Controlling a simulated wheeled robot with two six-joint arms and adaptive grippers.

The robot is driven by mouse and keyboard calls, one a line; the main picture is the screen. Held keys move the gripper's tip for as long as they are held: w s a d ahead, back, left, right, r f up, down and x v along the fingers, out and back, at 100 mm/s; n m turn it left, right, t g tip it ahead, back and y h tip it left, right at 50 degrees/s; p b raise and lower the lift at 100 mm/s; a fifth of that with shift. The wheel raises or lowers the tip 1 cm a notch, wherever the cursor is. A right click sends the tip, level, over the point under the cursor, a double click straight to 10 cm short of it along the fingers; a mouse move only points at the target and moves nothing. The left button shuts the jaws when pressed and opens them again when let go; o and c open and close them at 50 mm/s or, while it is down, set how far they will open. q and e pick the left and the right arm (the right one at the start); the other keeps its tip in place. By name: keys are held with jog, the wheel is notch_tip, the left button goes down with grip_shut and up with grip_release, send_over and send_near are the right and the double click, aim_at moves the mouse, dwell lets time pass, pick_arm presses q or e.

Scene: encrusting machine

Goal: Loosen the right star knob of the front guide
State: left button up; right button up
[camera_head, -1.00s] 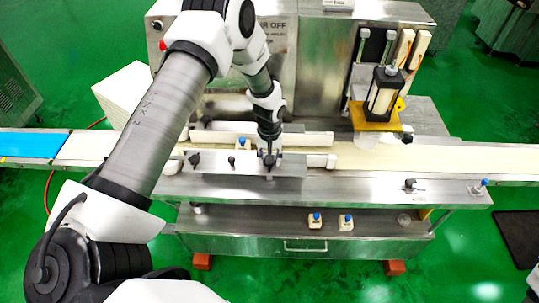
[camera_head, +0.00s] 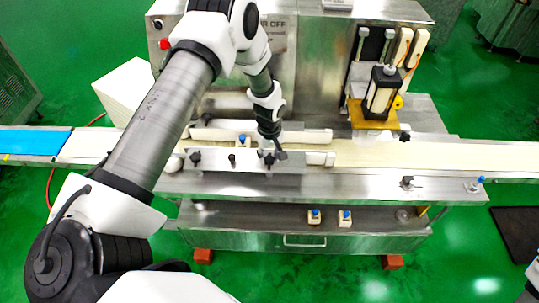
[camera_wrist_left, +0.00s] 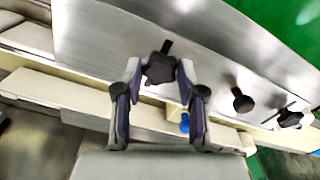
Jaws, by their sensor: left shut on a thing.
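The front guide (camera_head: 215,165) is a metal plate along the near side of the conveyor, with dark knobs on it. Its right star knob (camera_head: 269,160) is black and sits at the guide's right part. In the left wrist view the star knob (camera_wrist_left: 159,68) shows between the two fingertips, its stem pointing away. My left gripper (camera_head: 273,154) comes down from above and is shut on this knob. The left star knob (camera_head: 195,158) and a small middle knob (camera_head: 232,160) stand free; they also show in the left wrist view. My right gripper is not in view.
A blue-topped knob (camera_head: 242,140) stands close behind the guide, near the fingers. The cream conveyor belt (camera_head: 400,154) runs to the right, below a yellow-based unit (camera_head: 375,115). Two blue-topped blocks (camera_head: 314,216) lie on the lower shelf.

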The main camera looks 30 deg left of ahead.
aim_at(269, 158)
pick_arm(q)
jog(key=o, duration=1.1)
jog(key=shift+o, duration=0.2)
jog(key=shift+f, duration=0.1)
notch_tip(269, 158, up, 12)
